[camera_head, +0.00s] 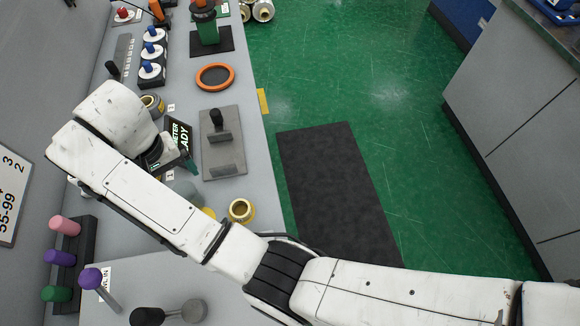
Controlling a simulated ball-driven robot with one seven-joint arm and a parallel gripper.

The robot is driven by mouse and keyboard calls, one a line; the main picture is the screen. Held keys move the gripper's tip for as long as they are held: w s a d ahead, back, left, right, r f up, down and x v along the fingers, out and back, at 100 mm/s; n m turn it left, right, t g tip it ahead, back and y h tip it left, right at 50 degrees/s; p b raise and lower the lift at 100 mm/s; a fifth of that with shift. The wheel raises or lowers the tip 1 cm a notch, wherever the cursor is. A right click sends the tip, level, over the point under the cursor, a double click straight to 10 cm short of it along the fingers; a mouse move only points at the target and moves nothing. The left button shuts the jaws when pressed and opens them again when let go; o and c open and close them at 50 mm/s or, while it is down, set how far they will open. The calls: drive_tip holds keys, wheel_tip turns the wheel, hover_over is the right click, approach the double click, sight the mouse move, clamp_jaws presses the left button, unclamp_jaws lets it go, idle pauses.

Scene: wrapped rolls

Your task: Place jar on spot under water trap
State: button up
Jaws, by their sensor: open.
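My white arm reaches across the grey bench to its left part. My gripper (172,160), dark and partly hidden by my wrist, is open low over the bench, beside a small black display (181,137) with bright lettering. A pale grey-green, glassy shape (186,188) shows just below the gripper, partly behind my forearm; it may be the jar, but I cannot tell surely. I cannot pick out the water trap or the spot under it. A brass ring-shaped fitting (241,210) stands right of my forearm.
A grey plate with a black-knobbed block (218,133) lies right of the gripper. An orange ring (215,77) and blue-knobbed dials (152,52) are farther back. Coloured handles (62,258) stand at the lower left. A black mat (335,185) lies on the open green floor.

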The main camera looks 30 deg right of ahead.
drive_tip(key=s+d+f, duration=0.5)
drive_tip(key=d, duration=0.6)
drive_tip(key=s+d+f, duration=0.4)
drive_tip(key=d+f, duration=0.1)
drive_tip(key=d, duration=0.5)
drive_tip(key=s+d+f+m, duration=0.1)
drive_tip(key=s+d+f, duration=0.1)
drive_tip(key=s+d, duration=0.6)
drive_tip(key=s, duration=0.3)
drive_tip(key=shift+s+d+t, duration=0.15)
drive_tip(key=shift+d+t, duration=0.05)
drive_tip(key=shift+t, duration=0.2)
drive_tip(key=s+d, duration=0.1)
drive_tip(key=s, duration=0.2)
drive_tip(key=s+d, duration=0.1)
drive_tip(key=s, duration=0.2)
drive_tip(key=s+d+r, duration=0.1)
drive_tip(key=s, duration=0.2)
drive_tip(key=shift+s+r, duration=0.1)
drive_tip(key=shift+s, duration=0.3)
